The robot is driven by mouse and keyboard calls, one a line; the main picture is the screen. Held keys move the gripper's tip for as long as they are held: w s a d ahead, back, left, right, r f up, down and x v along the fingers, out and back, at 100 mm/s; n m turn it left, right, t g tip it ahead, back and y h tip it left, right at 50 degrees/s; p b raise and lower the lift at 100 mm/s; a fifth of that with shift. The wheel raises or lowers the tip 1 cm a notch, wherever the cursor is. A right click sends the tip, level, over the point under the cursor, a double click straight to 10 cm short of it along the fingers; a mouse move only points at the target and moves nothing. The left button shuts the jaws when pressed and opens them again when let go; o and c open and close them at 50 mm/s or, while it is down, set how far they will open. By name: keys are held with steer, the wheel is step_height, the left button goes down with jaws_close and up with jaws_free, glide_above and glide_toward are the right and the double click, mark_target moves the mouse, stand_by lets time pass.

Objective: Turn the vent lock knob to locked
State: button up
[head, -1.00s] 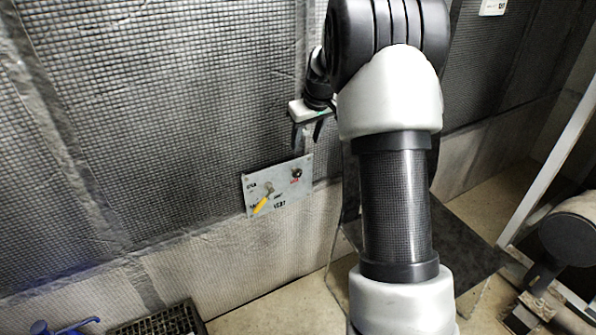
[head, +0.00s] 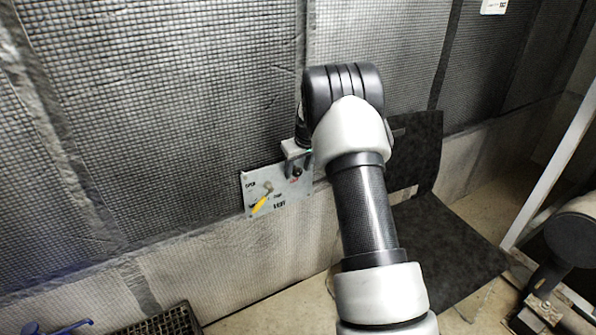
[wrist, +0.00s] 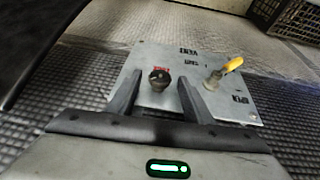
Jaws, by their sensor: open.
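A grey metal panel (head: 281,202) is fixed on the wall; it also shows upside down in the wrist view (wrist: 205,62). It carries a small dark round knob (wrist: 159,78) with a red label beside it, and a yellow-handled lever (wrist: 227,69) labelled VENT and OPEN. My gripper (wrist: 160,85) is open, with one finger on each side of the knob in the wrist view. I cannot tell whether the fingers touch it. In the head view my gripper (head: 298,168) is at the panel's upper right and partly covers the knob (head: 297,173).
A black crate (head: 170,322) stands on the floor at lower left, near a blue handle (head: 70,328). A dark chair-like object (head: 440,235) stands right of my arm. The wall left of the panel is clear.

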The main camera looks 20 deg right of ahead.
steer(key=shift+f, duration=0.15)
steer(key=c, duration=1.1)
steer(key=shift+o, duration=0.2)
steer(key=shift+d, duration=0.1)
steer(key=shift+w+d+m+g+y+p, duration=0.1)
steer(key=shift+d+m+g+y+p, duration=0.1)
steer(key=shift+y, duration=0.4)
steer(key=shift+d+m+g+y+p, duration=0.1)
steer(key=shift+y+p, duration=0.1)
steer(key=shift+y, duration=0.4)
steer(key=shift+d+f+m+g+y, duration=0.15)
steer(key=shift+m+y, duration=0.1)
steer(key=shift+y, duration=0.9)
steer(key=shift+d+f+m+g+y, duration=0.15)
steer(key=shift+m+y, duration=0.1)
steer(key=shift+y, duration=0.9)
steer(key=shift+r, duration=0.1)
steer(key=o, duration=1.1)
steer(key=shift+c, duration=0.2)
